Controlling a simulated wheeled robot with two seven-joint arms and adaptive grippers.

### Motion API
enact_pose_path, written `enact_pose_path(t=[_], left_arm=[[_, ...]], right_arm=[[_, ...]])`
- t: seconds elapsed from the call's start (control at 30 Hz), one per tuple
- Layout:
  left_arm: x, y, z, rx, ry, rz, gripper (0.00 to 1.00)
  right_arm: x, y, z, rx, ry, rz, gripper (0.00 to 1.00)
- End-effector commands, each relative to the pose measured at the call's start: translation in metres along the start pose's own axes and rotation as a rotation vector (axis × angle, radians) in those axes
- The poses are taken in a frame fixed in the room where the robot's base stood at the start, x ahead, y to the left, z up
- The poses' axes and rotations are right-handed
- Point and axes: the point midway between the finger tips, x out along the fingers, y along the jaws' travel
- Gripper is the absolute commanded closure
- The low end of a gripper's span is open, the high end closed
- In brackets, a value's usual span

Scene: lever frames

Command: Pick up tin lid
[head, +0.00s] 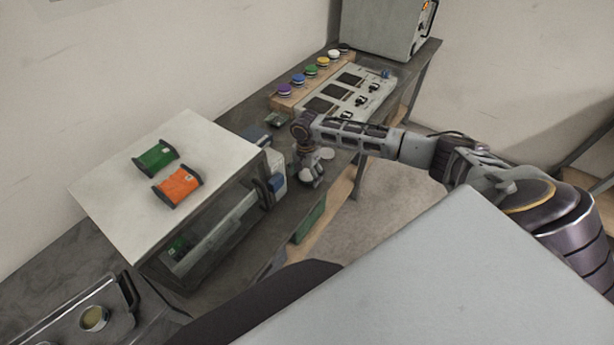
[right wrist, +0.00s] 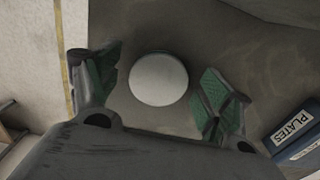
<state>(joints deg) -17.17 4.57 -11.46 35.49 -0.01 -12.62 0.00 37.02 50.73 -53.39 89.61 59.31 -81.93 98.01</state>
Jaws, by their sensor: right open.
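The tin lid (right wrist: 158,80) is a pale round disc lying flat on the dark bench top. In the right wrist view it lies between the fingers of my right gripper (right wrist: 152,95), which is open and empty, with a gap on both sides. A tin (head: 95,318) with a yellowish inside stands in a tray at the lower left. My left gripper is in neither view.
A box-shaped machine (head: 100,180) with an orange spool and a green spool on top stands left of the gripper. A control panel (head: 345,95) and a row of coloured knobs lie behind. A blue item labelled PLATES (right wrist: 295,130) is close at the right. The bench edge (right wrist: 66,60) is near the left finger.

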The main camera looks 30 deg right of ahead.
Motion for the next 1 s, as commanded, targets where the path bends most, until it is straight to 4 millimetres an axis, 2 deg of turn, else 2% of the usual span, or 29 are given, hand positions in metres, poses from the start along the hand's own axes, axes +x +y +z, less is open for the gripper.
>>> enact_pose_path(t=[0.37, 0.7, 1.0], left_arm=[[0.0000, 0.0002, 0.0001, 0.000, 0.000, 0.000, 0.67], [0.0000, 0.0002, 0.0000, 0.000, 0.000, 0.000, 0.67], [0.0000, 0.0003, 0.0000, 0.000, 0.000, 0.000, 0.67]], right_arm=[[-0.0003, 0.0000, 0.0001, 0.000, 0.000, 0.000, 0.21], [-0.0004, 0.0000, 0.0000, 0.000, 0.000, 0.000, 0.63], [-0.0011, -0.0001, -0.0001, 0.000, 0.000, 0.000, 0.63]])
